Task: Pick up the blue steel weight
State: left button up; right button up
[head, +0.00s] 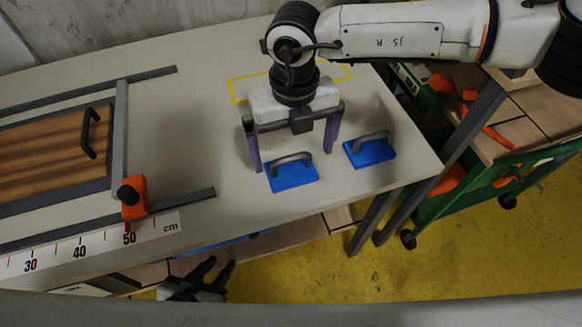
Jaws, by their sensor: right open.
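Two blue steel weights with grey arched handles are on the pale table near its front right corner. The left weight (292,180) lies just under and in front of my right gripper (291,161). The right weight (372,153) lies to the right of that gripper, closer to the table's corner. My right gripper is open, its two purple fingers pointing down on either side of the left weight's handle. I cannot tell whether they touch it. My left gripper (215,273) is low in front of the table, dark and partly hidden; its opening is unclear.
A wooden panel in a grey frame (121,140) with an orange clamp (134,198) is at the left. A centimetre ruler (80,252) runs along the front edge. Yellow tape (238,90) marks the table behind the gripper. A green cart (470,190) stands at the right.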

aim_at(291, 156)
jog(key=shift+a+f+p, duration=0.15)
jog(key=shift+f+p, duration=0.1)
jog(key=shift+f, duration=0.95)
jog(key=shift+a+f+p, duration=0.1)
jog(key=shift+f+p, duration=0.1)
jog(key=shift+f, duration=0.95)
jog(key=c, duration=1.8)
jog(key=shift+r, duration=0.1)
jog(key=shift+c, duration=1.1)
jog(key=shift+r, duration=0.15)
